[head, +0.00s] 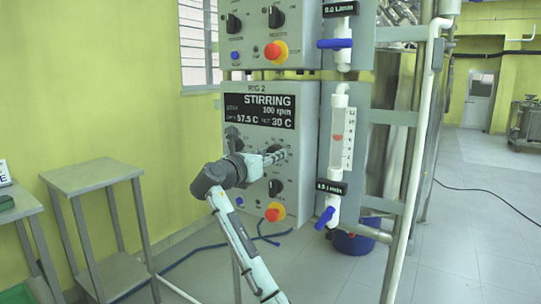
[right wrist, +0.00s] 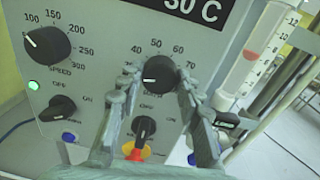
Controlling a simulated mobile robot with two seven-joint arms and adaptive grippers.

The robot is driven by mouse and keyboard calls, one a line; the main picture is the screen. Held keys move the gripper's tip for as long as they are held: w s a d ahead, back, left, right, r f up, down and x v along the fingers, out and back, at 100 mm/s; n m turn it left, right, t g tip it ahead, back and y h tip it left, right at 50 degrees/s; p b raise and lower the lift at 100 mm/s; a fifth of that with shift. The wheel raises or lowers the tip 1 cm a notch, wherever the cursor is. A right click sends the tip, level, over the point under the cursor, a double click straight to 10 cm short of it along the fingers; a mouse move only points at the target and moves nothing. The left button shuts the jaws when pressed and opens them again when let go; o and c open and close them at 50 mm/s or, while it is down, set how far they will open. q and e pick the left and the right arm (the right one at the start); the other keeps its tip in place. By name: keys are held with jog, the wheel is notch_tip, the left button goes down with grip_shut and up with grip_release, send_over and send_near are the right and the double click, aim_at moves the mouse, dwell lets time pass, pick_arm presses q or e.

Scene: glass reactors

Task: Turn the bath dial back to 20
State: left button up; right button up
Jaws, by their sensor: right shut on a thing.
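The bath dial (right wrist: 161,76) is a black round knob on the grey control panel, with 40, 50, 60 and 70 printed above it. Its white pointer line points left, where the left finger hides the scale. My right gripper (right wrist: 159,82) has one finger on each side of the dial and is shut on it. In the head view my right gripper (head: 276,157) reaches the panel and hides most of the dial. The rig 2 display (head: 268,107) reads stirring, 100 rpm, 57.5 C and 30 C. My left gripper is not in view.
The speed dial (right wrist: 47,43) is left of the bath dial. A black switch (right wrist: 143,128) and a red-yellow stop button (head: 275,212) are below. A flowmeter tube (head: 340,135) with a blue valve handle (head: 325,217) is at the right. A grey table (head: 90,176) stands left.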

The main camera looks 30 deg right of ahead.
jog(key=n, duration=0.5)
jog(key=shift+n, duration=0.4)
dwell(0.4)
jog(key=o, duration=1.2)
jog(key=shift+c, duration=0.2)
jog(key=v, duration=1.2)
jog(key=shift+r, duration=0.1)
